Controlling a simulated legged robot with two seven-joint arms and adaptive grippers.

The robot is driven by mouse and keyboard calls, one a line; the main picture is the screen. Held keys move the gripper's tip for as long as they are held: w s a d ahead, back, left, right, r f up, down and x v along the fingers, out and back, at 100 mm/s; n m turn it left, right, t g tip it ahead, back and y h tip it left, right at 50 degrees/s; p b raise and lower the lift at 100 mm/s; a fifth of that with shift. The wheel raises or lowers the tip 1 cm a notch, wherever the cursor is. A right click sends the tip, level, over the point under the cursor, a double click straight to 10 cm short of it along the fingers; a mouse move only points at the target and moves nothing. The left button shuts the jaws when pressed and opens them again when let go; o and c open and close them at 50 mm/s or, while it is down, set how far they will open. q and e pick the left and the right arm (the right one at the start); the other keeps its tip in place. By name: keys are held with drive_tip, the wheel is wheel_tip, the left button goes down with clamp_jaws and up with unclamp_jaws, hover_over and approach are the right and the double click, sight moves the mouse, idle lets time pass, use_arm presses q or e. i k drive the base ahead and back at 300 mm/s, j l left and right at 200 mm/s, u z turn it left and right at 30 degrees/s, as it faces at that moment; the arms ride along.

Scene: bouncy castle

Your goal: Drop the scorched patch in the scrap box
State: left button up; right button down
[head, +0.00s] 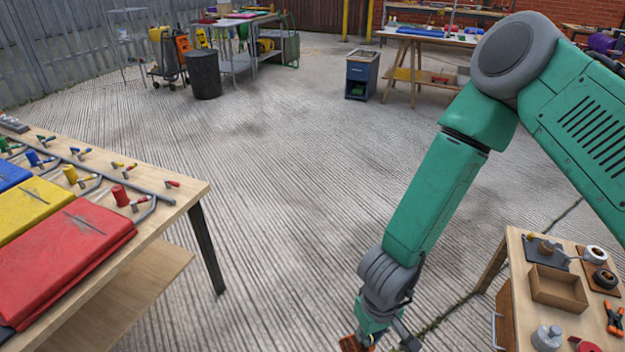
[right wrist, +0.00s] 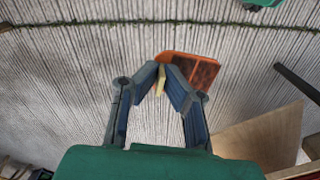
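The scorched patch (right wrist: 190,72), an orange piece with dark brown marks, is at the fingertips of my right gripper (right wrist: 162,78) in the right wrist view. The fingers close in on its near edge, where a small pale yellow strip (right wrist: 160,82) shows. In the head view the patch (head: 354,343) shows partly at the bottom edge, beside the right gripper (head: 380,340), above the concrete floor. An open, empty-looking wooden box (head: 558,288) stands on the right bench; no label shows that it is the scrap box. My left gripper is out of view.
The right bench (head: 515,290) also holds tape rolls, an orange clamp (head: 614,318) and a grey container (head: 547,338). A left table (head: 165,200) carries red, yellow and blue folded sheets. A black bin (head: 204,74) and blue cabinet (head: 361,78) stand farther off. The middle floor is clear.

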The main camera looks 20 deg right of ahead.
sight(557, 290)
drive_tip(key=i+l+z, duration=0.15)
drive_tip(key=i+z, duration=0.15)
drive_tip(key=z, duration=0.15)
drive_tip(key=i+l+z, duration=0.1)
drive_tip(key=i+z, duration=0.2)
drive_tip(key=z, duration=0.15)
drive_tip(key=i+z, duration=0.25)
drive_tip(key=z, duration=0.2)
drive_tip(key=i+j+z, duration=0.2)
drive_tip(key=z, duration=0.3)
drive_tip(key=i+l+z, duration=0.1)
drive_tip(key=i+z, duration=0.2)
drive_tip(key=i, duration=0.25)
drive_tip(key=i+z, duration=0.3)
drive_tip(key=i, duration=0.2)
